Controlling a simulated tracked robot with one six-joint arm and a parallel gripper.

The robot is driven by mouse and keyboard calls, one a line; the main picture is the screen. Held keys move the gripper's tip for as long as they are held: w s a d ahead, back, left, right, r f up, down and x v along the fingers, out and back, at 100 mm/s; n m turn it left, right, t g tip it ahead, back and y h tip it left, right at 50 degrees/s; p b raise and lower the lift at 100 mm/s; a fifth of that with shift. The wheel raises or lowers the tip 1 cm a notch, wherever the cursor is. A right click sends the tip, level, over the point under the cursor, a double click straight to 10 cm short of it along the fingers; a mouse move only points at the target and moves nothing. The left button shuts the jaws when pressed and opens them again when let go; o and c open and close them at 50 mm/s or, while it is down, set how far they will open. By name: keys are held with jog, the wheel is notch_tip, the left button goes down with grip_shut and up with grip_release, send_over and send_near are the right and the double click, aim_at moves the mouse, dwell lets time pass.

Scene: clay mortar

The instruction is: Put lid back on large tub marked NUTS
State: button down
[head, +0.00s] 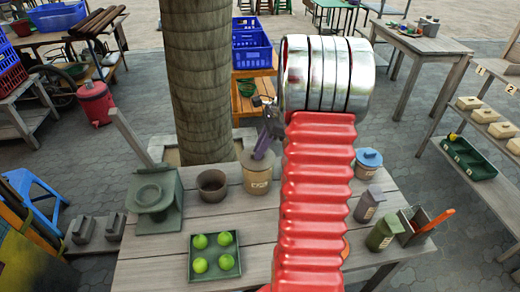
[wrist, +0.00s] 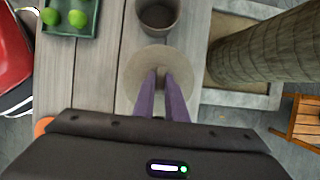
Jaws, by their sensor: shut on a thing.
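A tan tub (head: 257,183) with a small label stands on the grey plank table, right of a dark brown pot. The label is too small to read surely. A round beige lid (wrist: 132,85) shows from above in the wrist view, under my fingers. In the head view it lies at the tub's mouth; I cannot tell whether it is fully seated. My gripper (head: 262,154) points down with purple fingers. In the wrist view its fingertips (wrist: 161,74) are close together at the lid's centre, shut on the lid's grip, which they mostly hide.
The brown pot (head: 212,186) stands close left of the tub. A green tray (head: 193,268) with several green fruits is in front. A tree trunk (head: 202,80) rises behind. A blue-lidded pot (head: 367,164) and two canisters stand right, beyond my red arm, which hides the table's middle.

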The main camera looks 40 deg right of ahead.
jog(key=c, duration=1.7)
grip_release()
jog(key=shift+o, duration=0.3)
jog(key=o, duration=0.4)
jog(key=shift+r, duration=0.15)
jog(key=shift+r, duration=3.35)
grip_shut()
